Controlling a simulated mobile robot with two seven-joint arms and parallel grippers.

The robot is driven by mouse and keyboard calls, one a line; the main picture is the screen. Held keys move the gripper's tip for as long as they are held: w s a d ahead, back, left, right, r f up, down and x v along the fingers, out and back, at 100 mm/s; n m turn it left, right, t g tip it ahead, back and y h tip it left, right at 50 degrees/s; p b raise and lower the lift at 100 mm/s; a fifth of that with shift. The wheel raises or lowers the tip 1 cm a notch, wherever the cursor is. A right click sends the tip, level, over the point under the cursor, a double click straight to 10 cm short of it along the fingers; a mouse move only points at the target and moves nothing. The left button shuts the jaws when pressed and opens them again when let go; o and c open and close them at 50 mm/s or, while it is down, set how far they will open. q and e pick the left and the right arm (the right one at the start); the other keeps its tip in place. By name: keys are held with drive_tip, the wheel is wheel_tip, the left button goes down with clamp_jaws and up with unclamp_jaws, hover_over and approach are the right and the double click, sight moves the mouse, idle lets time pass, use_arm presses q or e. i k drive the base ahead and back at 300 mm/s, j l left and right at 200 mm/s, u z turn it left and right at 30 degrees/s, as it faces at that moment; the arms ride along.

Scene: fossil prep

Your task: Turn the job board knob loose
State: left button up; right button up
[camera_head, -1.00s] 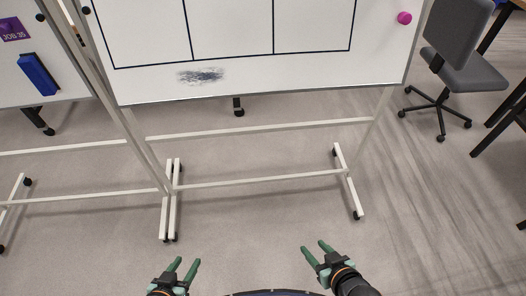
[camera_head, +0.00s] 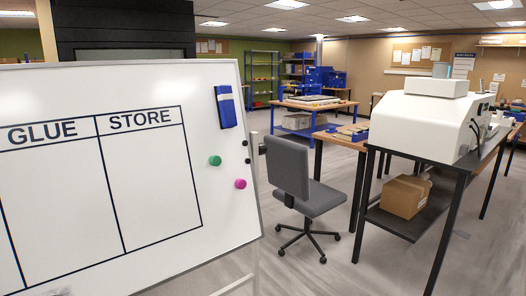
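A white job board (camera_head: 205,75) fills the left side of the head view, with black-lined columns headed GLUE and STORE. Its right edge leans in the picture. A small dark fitting (camera_head: 262,149) shows at that edge, by a light upright post (camera_head: 254,150); it may be the knob, but it is too small to tell its shape or whether it is tight. Two small black dots (camera_head: 246,151) sit on the board just inside the edge. Neither of my grippers is in view.
On the board are a blue eraser (camera_head: 225,107), a green magnet (camera_head: 215,160) and a magenta magnet (camera_head: 240,184). A grey chair (camera_head: 290,170) stands close to the right. Beyond it is a dark-legged bench (camera_head: 445,180) with a white machine (camera_head: 425,122). Floor between them is clear.

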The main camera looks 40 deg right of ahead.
sight(262, 148)
drive_tip(key=l+u, duration=0.1)
drive_tip(key=l, duration=0.75)
drive_tip(key=l+u, duration=0.1)
drive_tip(key=l, duration=0.75)
drive_tip(key=l+u, duration=0.1)
drive_tip(key=l, duration=0.75)
drive_tip(key=l+u, duration=0.1)
drive_tip(key=l, duration=0.75)
drive_tip(key=k+l+u, duration=0.1)
drive_tip(key=l, duration=0.75)
drive_tip(key=k, duration=0.05)
